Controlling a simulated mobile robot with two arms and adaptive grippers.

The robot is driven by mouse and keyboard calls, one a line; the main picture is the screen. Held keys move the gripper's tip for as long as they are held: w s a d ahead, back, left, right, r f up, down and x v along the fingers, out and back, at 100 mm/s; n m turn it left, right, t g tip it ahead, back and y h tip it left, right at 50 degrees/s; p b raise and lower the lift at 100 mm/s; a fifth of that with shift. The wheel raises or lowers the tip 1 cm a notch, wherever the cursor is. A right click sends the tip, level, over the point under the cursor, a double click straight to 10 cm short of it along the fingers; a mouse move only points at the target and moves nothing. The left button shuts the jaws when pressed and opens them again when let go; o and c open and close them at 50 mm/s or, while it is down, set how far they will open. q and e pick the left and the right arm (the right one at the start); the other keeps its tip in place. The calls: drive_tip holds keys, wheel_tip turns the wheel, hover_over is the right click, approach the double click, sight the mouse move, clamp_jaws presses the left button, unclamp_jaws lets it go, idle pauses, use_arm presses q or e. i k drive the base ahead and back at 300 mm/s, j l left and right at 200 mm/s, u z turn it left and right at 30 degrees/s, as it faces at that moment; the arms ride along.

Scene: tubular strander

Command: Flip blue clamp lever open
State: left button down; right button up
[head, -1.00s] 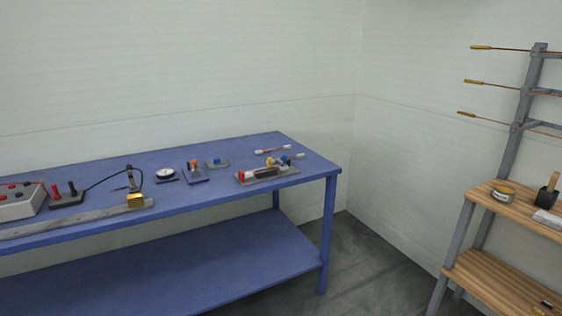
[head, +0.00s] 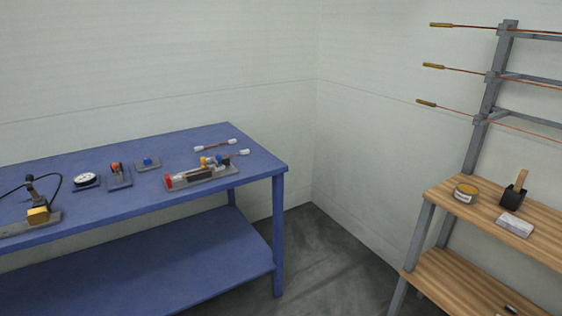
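A small fixture (head: 202,178) with a grey base plate lies near the right end of the blue workbench (head: 120,203). It carries a red block (head: 168,181) at its left, a dark middle part, a yellow part (head: 204,162) and a small blue part (head: 219,159) at its right. The blue part may be the clamp lever; it is too small to tell its position. Another small blue part (head: 147,161) sits on a grey plate left of the fixture. Neither of my grippers is in view.
A round dial (head: 86,180) and an orange-topped device (head: 117,172) stand on the bench. A white-ended rod (head: 216,145) lies behind the fixture. A wooden shelf rack (head: 440,188) with a tin (head: 465,192) and brush (head: 517,190) stands right. Floor between is clear.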

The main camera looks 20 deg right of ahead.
sight(217, 160)
drive_tip(key=i+l+z, duration=0.15)
drive_tip(key=l, duration=0.3)
drive_tip(key=i+l+z, duration=0.15)
drive_tip(key=l, duration=0.3)
drive_tip(key=i+l+z, duration=0.35)
drive_tip(key=i+l, duration=0.25)
drive_tip(key=l, duration=0.15)
